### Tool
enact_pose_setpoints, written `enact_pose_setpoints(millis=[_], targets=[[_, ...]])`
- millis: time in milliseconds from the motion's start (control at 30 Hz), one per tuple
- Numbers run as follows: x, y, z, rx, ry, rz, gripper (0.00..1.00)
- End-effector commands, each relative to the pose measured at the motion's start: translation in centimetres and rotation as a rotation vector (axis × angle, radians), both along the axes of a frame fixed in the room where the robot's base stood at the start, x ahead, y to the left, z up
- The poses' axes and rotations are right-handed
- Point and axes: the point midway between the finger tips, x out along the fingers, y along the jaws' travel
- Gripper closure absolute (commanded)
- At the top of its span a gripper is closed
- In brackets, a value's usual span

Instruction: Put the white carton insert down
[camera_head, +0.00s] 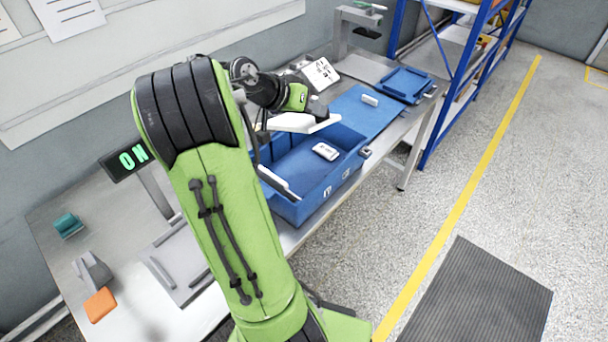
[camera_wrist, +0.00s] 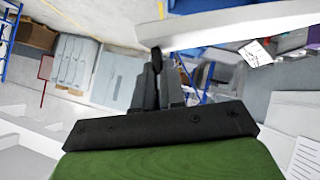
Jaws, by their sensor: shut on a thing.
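The white carton insert (camera_head: 300,123) is a flat white slab, held roughly level above the far left part of the blue crate (camera_head: 316,197). In the wrist view the insert (camera_wrist: 235,26) crosses the top, right at the fingertips. My gripper (camera_wrist: 157,55) is shut on the insert's edge. In the head view the wrist and the arm hide the fingers.
A white block (camera_head: 325,151) lies inside the crate. Another white block (camera_head: 370,100) rests on the blue mat (camera_head: 352,112) behind it, near a blue tray (camera_head: 403,85). A lit ON display (camera_head: 132,158) stands left of my arm.

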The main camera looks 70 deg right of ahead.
Motion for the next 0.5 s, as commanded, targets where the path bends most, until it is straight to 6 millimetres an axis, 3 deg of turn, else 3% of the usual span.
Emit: enact_pose_setpoints(millis=[500], targets=[[0.1, 0.0, -7.6, 0.001, 0.001, 0.001, 1.00]])
